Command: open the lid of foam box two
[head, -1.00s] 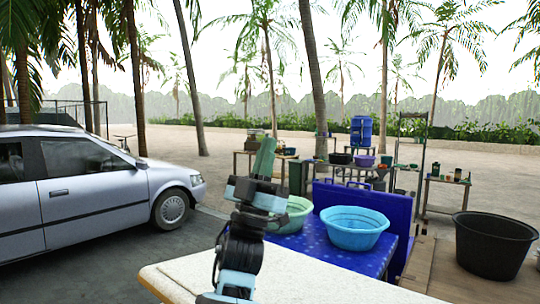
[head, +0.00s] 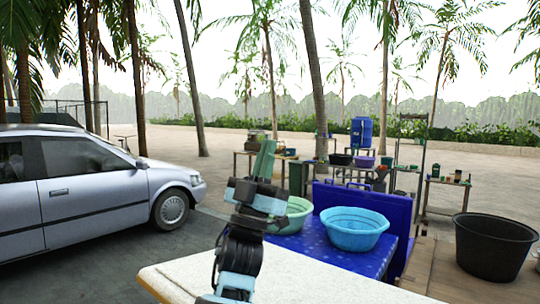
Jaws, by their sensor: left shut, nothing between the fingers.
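A pale, speckled flat slab (head: 300,278) fills the bottom of the head view. I cannot tell whether it is the lid of foam box two or a tabletop, and no label shows. My left gripper (head: 266,146) stands above the slab's far side with its green fingers pointing up. The fingers are shut with nothing between them. They are apart from the slab. My right gripper is not in view.
Behind the slab is a blue table (head: 315,248) with a light-blue basin (head: 353,240) and a pale-green basin (head: 298,210). A large black tub (head: 490,246) stands at right. A silver car (head: 95,190) is at left.

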